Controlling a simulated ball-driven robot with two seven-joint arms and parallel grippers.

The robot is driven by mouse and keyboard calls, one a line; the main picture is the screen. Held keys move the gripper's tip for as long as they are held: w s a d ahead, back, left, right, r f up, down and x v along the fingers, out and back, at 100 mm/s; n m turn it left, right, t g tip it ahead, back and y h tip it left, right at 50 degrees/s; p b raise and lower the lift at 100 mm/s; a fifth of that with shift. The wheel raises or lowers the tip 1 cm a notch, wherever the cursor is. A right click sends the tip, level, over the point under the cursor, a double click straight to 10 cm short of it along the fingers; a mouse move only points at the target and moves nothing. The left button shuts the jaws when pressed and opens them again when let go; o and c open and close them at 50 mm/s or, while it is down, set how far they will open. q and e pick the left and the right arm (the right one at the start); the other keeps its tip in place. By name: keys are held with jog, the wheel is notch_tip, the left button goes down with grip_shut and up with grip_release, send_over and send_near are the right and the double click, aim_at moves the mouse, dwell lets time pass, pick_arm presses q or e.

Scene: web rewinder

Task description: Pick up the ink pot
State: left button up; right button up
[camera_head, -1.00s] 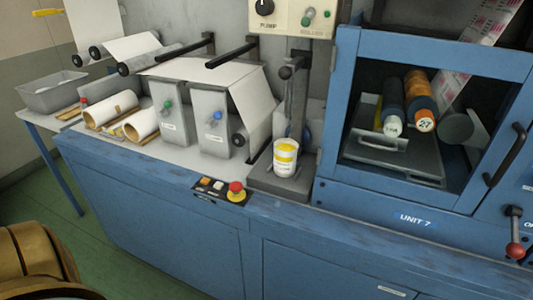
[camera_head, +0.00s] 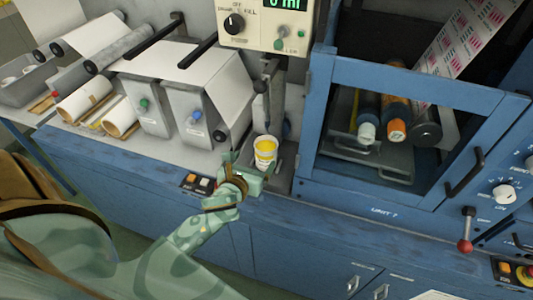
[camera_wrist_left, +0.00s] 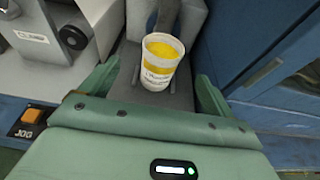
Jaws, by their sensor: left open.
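The ink pot (camera_head: 265,150) is a white cup with a yellow band and yellow ink inside. It stands upright on a grey stand (camera_head: 286,160) under the pump unit. In the left wrist view the ink pot (camera_wrist_left: 161,62) is ahead, roughly between the two green fingers, which do not touch it. My left gripper (camera_head: 248,172) is at the front left of the pot in the head view, and in the wrist view my left gripper (camera_wrist_left: 158,85) is open and empty. My right gripper is not in view.
A pump control box (camera_head: 268,22) hangs above the pot, with a grey post behind it. A blue framed cabinet (camera_head: 312,110) stands close to the right. Grey roller brackets (camera_head: 190,120) are to the left. Push buttons (camera_head: 197,183) sit on the front ledge beside my arm.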

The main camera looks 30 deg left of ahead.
aim_at(261, 151)
pick_arm(q)
jog(key=x, duration=0.5)
jog(key=shift+w+f+b, duration=0.2)
jog(key=shift+w+b, duration=0.15)
jog(key=shift+b, duration=0.05)
jog(key=x, duration=0.1)
jog(key=b+x, duration=0.1)
jog(key=x, duration=0.3)
jog(key=shift+w+d+f, duration=0.1)
jog(key=shift+w+d, duration=0.05)
jog(key=shift+d, duration=0.15)
jog(key=shift+c, duration=1.2)
jog(key=c, duration=1)
jog(key=shift+c, duration=0.3)
jog(key=shift+r, duration=0.25)
